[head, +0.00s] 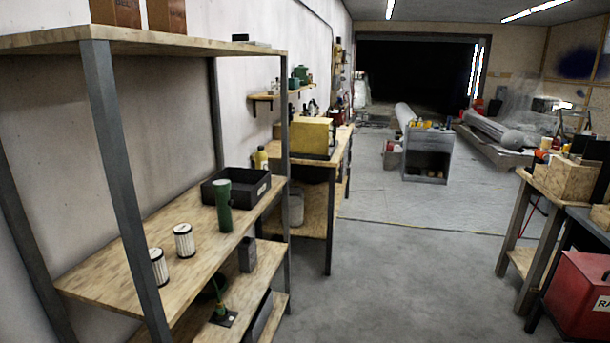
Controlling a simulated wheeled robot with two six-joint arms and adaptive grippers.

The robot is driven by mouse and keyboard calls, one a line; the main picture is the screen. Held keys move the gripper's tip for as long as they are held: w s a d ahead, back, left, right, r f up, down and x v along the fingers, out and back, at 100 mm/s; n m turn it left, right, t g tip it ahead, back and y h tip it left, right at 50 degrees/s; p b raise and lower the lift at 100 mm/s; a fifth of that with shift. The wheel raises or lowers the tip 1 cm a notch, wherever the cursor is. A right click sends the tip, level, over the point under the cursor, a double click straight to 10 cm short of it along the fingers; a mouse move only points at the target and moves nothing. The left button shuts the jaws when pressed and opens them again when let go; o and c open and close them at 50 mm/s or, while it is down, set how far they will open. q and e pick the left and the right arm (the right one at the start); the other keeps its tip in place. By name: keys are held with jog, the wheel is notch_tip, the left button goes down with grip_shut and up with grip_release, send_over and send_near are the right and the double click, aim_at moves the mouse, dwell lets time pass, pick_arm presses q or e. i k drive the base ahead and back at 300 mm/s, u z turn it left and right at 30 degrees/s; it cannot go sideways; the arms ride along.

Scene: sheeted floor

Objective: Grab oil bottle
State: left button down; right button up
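A yellow bottle (261,158), which may be the oil bottle, stands at the back of the black tray (236,190) on the middle shelf. I cannot tell whether it is in the tray or behind it, and its lower part is hidden. A dark green upright cylinder (224,207) stands on the same shelf in front of the tray. Neither of my grippers is in view.
The metal-framed shelf rack (103,130) fills the left, with posts in front of its boards. Two white ribbed filters (184,241) stand on the middle shelf. A workbench with a yellow box (311,138) is beyond. Floor (400,280) is clear; a red box (580,288) is right.

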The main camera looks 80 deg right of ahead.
aim_at(261, 161)
jog(key=z, duration=0.35)
jog(key=k, duration=0.95)
jog(key=z, duration=1.3)
jog(key=i, duration=0.75)
jog(key=z, duration=0.55)
jog(key=i, duration=0.9)
jog(key=z, duration=1.3)
jog(key=i, duration=2.35)
jog(key=u, duration=0.95)
jog(key=i, duration=0.8)
jog(key=u, duration=0.85)
